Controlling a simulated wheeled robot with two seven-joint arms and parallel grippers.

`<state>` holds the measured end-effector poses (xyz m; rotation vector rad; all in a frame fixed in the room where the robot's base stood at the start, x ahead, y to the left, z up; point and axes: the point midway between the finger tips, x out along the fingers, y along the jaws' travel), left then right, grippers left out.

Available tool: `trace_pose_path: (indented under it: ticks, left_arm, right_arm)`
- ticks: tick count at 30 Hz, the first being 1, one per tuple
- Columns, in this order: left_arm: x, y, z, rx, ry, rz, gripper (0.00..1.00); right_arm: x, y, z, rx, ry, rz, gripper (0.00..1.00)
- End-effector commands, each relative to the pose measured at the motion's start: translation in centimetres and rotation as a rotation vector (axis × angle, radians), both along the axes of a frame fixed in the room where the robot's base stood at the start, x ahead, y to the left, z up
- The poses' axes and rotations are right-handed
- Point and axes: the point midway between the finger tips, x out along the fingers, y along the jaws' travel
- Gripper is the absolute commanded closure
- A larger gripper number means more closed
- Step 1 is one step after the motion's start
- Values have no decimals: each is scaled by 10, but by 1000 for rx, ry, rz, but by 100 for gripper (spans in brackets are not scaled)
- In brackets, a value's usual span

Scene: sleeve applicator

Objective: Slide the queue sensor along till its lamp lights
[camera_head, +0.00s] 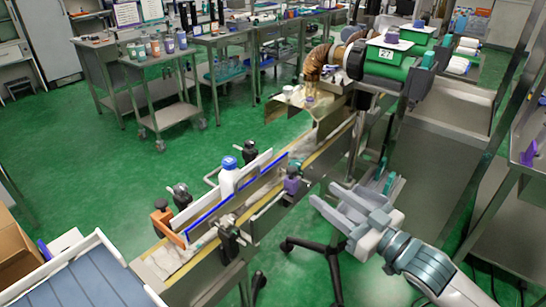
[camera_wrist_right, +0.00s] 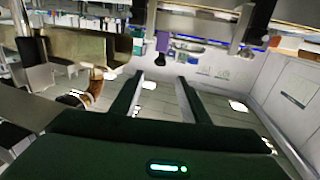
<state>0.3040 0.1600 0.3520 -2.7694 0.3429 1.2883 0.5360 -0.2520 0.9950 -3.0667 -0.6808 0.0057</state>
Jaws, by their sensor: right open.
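A small dark unit with a purple part (camera_head: 292,183) is mounted at the near side rail of the conveyor; the purple part also shows in the right wrist view (camera_wrist_right: 161,42). It may be the queue sensor, but I cannot tell for certain. I make out no lit lamp on it. My right gripper (camera_head: 325,197) is open and empty, to the right of this unit and apart from it. Its two fingers (camera_wrist_right: 160,78) point toward the rail in the wrist view. My left gripper is not in view.
An orange bracket (camera_head: 163,222) and black knobs line the rails.

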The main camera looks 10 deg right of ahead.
Motion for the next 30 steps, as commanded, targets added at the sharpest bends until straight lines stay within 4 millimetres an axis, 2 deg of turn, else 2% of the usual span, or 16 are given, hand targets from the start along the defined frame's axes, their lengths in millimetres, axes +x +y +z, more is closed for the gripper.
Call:
trace_pose_path:
  ticks: [11,17,26,30]
  left_arm:
    - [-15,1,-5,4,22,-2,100]
    - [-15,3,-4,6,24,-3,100]
    - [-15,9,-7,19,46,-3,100]
    - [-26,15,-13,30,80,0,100]
  right_arm:
    - [0,0,1,0,-1,1,58]
    - [6,3,2,1,-3,0,58]
    - [33,15,3,1,-3,-1,58]
    - [52,24,3,1,-3,1,58]
